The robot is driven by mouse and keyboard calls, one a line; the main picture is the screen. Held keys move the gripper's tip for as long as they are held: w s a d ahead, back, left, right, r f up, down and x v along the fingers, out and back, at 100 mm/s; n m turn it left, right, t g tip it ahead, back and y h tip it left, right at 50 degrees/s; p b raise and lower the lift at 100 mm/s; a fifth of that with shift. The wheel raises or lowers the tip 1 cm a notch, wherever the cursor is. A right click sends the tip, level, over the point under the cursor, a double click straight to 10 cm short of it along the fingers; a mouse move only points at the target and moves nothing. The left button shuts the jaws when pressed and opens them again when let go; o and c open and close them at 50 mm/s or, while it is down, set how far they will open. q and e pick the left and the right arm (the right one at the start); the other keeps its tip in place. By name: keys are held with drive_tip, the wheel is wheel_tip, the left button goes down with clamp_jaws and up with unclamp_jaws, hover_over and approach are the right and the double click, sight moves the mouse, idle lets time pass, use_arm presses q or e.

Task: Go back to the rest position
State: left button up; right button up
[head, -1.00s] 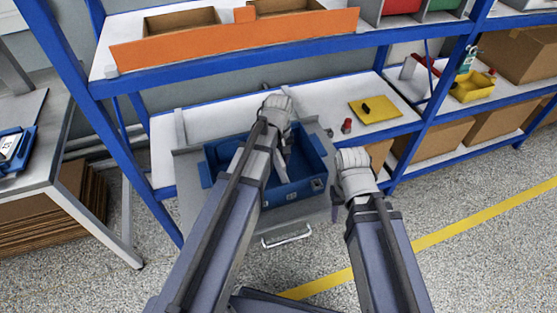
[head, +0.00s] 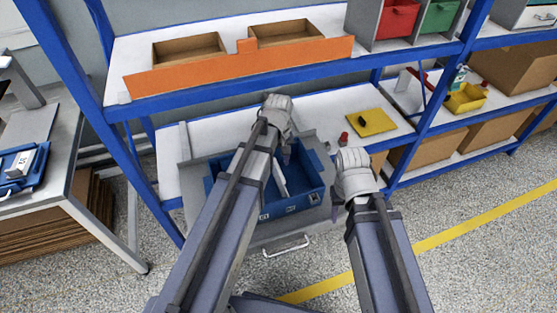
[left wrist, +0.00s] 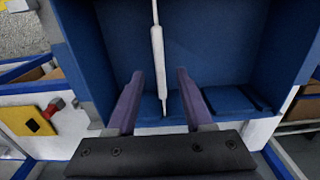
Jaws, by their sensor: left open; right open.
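My left gripper (head: 285,152) hangs over the blue bin (head: 306,200) in the head view, partly hidden by its own arm. In the left wrist view its two purple-grey fingers (left wrist: 160,98) are apart. A slim pale bar (left wrist: 158,60) in the blue bin appears between them, with no finger touching it visibly. The bar also shows in the head view (head: 279,178). My right gripper (head: 338,200) is beside the bin's right side, mostly hidden behind its wrist; no held object is visible.
The bin sits on a grey surface with a handle (head: 286,246), before a blue-framed shelf. A yellow pad (head: 371,122) and a red-topped item (head: 343,138) lie right of it. An orange-fronted upper shelf (head: 240,70) is above. A table (head: 60,165) stands left.

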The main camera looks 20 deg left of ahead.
idle(0.4)
use_arm(q)
drive_tip(key=s+d+r+m+p, duration=0.4)
drive_tip(key=s+d+m, duration=0.1)
drive_tip(key=s, duration=0.2)
drive_tip(key=s+d+r+m+y+p, duration=0.1)
drive_tip(key=s+d+r+m+p, duration=0.4)
drive_tip(key=s, duration=0.2)
drive_tip(key=shift+s+d+r+m, duration=0.15)
drive_tip(key=shift+d+m, duration=0.1)
drive_tip(key=shift+m, duration=0.05)
